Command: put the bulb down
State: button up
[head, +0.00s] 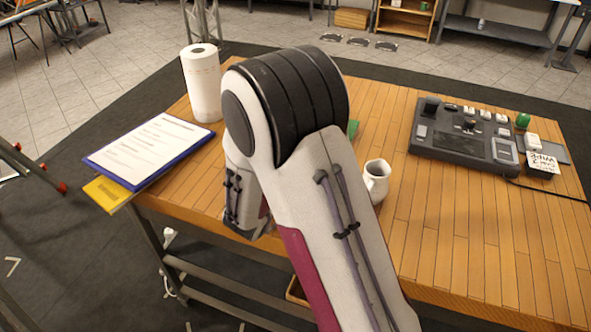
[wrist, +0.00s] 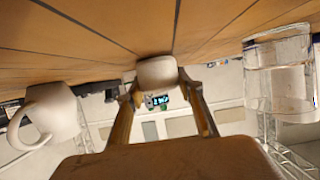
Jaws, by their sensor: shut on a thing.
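The bulb (wrist: 157,73) shows in the wrist view as a rounded, off-white shape between the fingertips. My gripper (wrist: 160,82) is shut on it. The wrist view is upside down, with the wooden tabletop (wrist: 115,30) along its top. The bulb is close to the tabletop; I cannot tell whether it touches. In the head view my own arm hides both gripper and bulb, and the wooden table (head: 440,235) lies beyond and beside the arm.
A white jug (head: 377,180) stands right of my arm; a white cup-like vessel (wrist: 55,115) shows at left in the wrist view, a clear glass (wrist: 258,75) at right. A paper roll (head: 203,85), clipboard (head: 150,150) and control console (head: 465,137) are on the table. The front right is clear.

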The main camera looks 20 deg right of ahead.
jog(key=shift+f, duration=0.15)
jog(key=o, duration=1.1)
jog(key=shift+a+r, duration=0.1)
jog(key=shift+r, duration=0.15)
jog(key=shift+v, duration=5.9)
